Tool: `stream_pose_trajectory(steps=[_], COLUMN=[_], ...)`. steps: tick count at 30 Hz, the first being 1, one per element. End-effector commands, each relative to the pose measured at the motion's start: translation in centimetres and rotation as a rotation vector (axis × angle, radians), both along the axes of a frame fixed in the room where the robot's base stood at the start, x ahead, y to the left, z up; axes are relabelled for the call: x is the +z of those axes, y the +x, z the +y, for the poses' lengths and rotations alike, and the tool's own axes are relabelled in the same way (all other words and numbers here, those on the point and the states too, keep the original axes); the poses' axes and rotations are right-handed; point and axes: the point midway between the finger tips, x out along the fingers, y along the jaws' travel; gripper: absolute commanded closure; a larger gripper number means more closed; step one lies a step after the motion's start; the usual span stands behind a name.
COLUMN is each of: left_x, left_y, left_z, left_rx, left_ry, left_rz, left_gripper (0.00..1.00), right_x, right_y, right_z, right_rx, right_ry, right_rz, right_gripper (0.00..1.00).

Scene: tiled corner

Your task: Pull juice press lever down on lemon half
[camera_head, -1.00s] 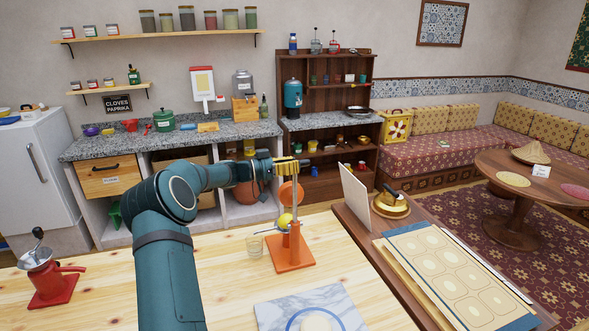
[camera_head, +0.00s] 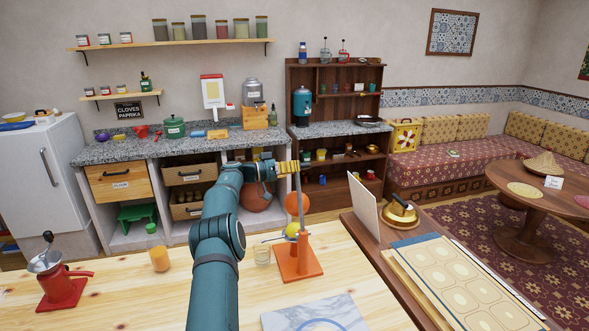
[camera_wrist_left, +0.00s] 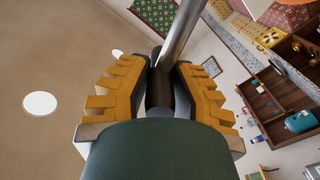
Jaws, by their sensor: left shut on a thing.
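The orange juice press (camera_head: 299,262) stands upright on the light wooden table. A yellow lemon half (camera_head: 292,230) sits on its lower part, under the orange upper cup (camera_head: 297,204); a small gap appears between them. The grey metal lever (camera_head: 299,186) points up, its top at my left gripper (camera_head: 290,168). In the left wrist view, the yellow-padded fingers of the left gripper (camera_wrist_left: 158,88) are shut around the lever's dark grip, and the metal rod (camera_wrist_left: 180,35) runs up out of them. A clear glass (camera_head: 262,255) stands just left of the press. My right gripper is out of view.
A marble board (camera_head: 310,315) lies in front of the press. A darker table with a patterned board (camera_head: 455,280) and an upright panel (camera_head: 366,215) is close on the right.

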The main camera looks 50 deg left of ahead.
Motion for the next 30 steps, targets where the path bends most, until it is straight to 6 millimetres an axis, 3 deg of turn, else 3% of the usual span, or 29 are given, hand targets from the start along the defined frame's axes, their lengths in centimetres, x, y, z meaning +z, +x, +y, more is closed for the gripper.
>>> stream_pose_trajectory(steps=[9, 10, 12, 23, 30], left_x=[-0.2, -0.2, -0.1, 0.0, -0.1], left_y=[0.0, 0.0, 0.0, -0.2, -3.2], left_z=[0.0, 0.0, 0.0, 0.1, 1.7], left_rx=[-0.002, -0.002, -0.002, -0.001, 0.002], left_ry=[-0.003, -0.003, -0.003, -0.002, -0.002], left_rz=[0.004, 0.004, 0.003, 0.001, 0.004], left_gripper=[1.00, 0.66, 0.43, 0.43, 0.43], right_x=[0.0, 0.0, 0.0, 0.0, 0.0], right_y=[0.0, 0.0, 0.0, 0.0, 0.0], right_z=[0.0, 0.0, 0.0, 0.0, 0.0], right_rx=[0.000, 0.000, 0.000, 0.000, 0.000], right_ry=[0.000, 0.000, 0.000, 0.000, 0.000], right_rz=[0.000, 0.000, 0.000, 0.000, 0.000], right_gripper=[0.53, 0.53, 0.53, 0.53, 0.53])
